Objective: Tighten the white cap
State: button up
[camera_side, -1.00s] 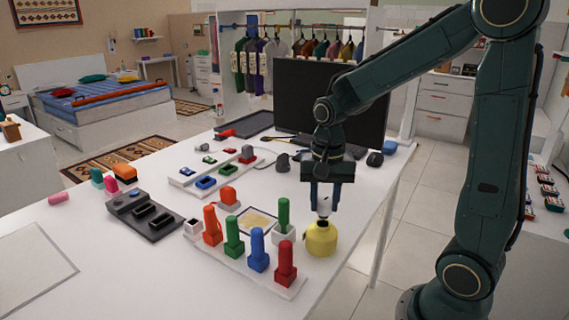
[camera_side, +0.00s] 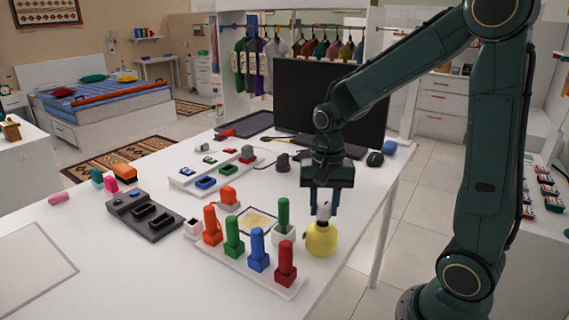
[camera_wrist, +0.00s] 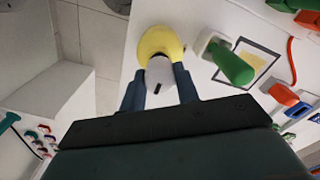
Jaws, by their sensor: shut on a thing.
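The white cap (camera_side: 323,212) sits on top of the yellow bottle (camera_side: 321,239), which stands upright near the table's right edge. In the wrist view the white cap (camera_wrist: 159,75) has a dark slot-like mark and lies between my fingers, with the yellow bottle (camera_wrist: 158,40) beyond it. My gripper (camera_side: 323,208) points down over the bottle, its two dark blue fingers on either side of the cap. In the wrist view my gripper (camera_wrist: 160,84) is shut on the cap. The joint between cap and bottle neck is too small to read.
A green peg (camera_side: 284,214) in a white holder stands just left of the bottle. A white board with orange, green, blue and red pegs (camera_side: 286,262) is at the front left. A black monitor (camera_side: 330,105) stands behind. The table's right edge is close.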

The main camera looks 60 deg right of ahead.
aim_at(325, 205)
jog(key=shift+f, duration=0.65)
jog(key=o, duration=1.2)
jog(key=shift+r, duration=0.1)
notch_tip(325, 205, up, 14)
jog(key=shift+f, duration=0.15)
jog(key=shift+s, duration=0.1)
